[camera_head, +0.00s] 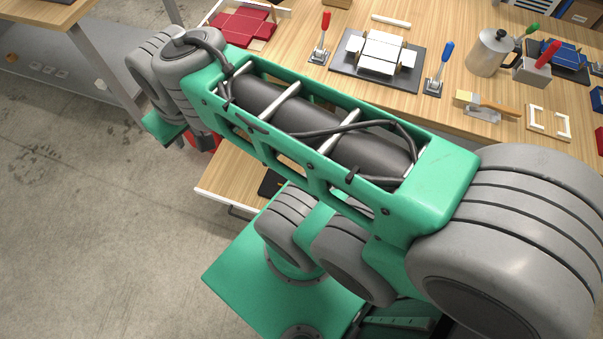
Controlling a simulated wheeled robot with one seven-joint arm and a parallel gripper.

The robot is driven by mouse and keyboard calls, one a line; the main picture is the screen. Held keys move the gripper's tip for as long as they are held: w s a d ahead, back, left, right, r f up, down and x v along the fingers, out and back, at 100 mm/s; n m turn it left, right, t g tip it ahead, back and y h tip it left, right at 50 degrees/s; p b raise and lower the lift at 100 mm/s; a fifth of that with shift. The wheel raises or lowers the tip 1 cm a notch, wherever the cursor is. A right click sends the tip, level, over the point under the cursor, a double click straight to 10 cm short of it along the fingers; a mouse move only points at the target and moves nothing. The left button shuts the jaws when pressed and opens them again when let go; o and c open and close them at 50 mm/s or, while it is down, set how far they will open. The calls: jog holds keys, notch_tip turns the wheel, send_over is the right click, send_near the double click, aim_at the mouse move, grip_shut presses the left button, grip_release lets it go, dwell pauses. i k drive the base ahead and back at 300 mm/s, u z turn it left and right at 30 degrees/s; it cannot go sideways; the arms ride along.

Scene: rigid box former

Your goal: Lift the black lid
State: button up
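No lid that is clearly black shows. A metal pot (487,54) with a dark handle stands on the wooden bench at the upper right; a small dark knob (501,34) sits on its top. I cannot tell whether either is the lid. My arm crosses the picture from lower right to upper left. My gripper does not show.
The floor at left is clear.

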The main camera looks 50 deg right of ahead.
aim_at(273, 182)
jog(key=k, duration=0.3)
jog(key=z, duration=0.85)
jog(key=k, duration=1.35)
jog(key=u, duration=0.85)
jog(key=i, duration=1.7)
jog(key=z, duration=0.6)
